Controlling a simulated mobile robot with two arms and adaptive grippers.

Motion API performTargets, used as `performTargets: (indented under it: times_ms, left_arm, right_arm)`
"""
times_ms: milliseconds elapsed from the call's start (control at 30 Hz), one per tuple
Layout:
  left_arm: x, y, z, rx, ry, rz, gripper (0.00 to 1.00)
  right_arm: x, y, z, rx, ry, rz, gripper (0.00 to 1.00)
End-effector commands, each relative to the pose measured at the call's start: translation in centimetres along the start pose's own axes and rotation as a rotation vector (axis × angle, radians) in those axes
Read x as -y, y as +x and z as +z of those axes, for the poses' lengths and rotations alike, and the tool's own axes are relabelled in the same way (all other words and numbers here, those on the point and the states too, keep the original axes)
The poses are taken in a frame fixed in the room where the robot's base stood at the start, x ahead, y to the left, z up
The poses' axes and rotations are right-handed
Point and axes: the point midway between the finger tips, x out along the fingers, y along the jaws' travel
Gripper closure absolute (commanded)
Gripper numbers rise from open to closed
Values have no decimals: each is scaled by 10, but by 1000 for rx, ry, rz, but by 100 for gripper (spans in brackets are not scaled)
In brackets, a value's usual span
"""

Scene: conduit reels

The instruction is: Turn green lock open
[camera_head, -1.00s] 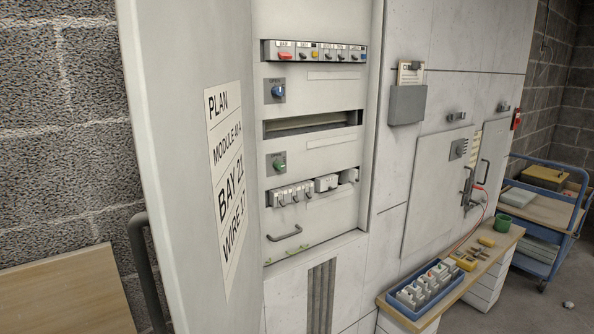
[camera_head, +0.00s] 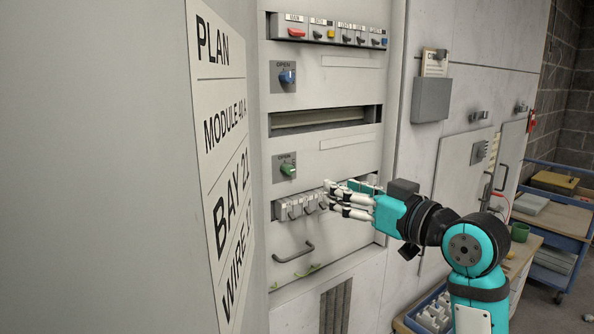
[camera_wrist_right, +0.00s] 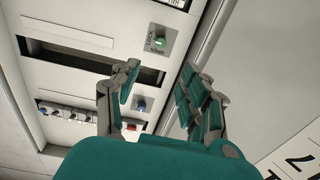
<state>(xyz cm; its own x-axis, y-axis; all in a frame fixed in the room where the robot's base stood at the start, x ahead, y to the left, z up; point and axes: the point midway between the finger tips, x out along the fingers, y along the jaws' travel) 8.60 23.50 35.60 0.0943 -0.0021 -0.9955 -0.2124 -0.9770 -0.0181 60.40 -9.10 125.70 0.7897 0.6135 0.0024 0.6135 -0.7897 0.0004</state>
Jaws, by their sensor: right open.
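The green lock (camera_head: 288,170) is a green knob on a small grey plate on the panel, below the slot. It also shows at the top of the right wrist view (camera_wrist_right: 160,42). My right gripper (camera_head: 338,197) is open and empty. In the head view it points left, to the right of and lower than the green lock, overlapping the row of grey modules. In the right wrist view its spread fingers (camera_wrist_right: 158,78) show apart from the lock. My left gripper is not in view.
A similar blue knob (camera_head: 287,76) sits above the slot (camera_head: 320,119). A row of grey modules (camera_head: 296,205) and a handle (camera_head: 293,253) lie below the green lock. The open door with the plan label (camera_head: 222,120) blocks the left side.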

Motion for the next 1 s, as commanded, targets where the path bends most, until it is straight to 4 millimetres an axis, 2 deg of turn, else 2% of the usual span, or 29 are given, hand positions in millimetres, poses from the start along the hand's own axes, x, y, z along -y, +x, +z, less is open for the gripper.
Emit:
performTargets:
  times_ms: [100, 233, 400, 600, 800, 1000]
  left_arm:
    - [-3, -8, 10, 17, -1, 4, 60]
    - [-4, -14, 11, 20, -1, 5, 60]
    - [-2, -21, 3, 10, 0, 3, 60]
    - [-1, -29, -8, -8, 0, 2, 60]
    - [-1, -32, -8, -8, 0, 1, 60]
    - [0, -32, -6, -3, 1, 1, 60]
  right_arm:
    - [1, 27, -2, 2, 5, -4, 55]
    - [1, 56, -2, 1, 6, -3, 55]
    - [2, 94, -2, 3, 5, -3, 55]
    - [0, 129, -2, 2, 3, -1, 55]
    - [0, 147, 0, 2, 2, 0, 55]
    - [0, 150, 1, 0, 1, 1, 55]
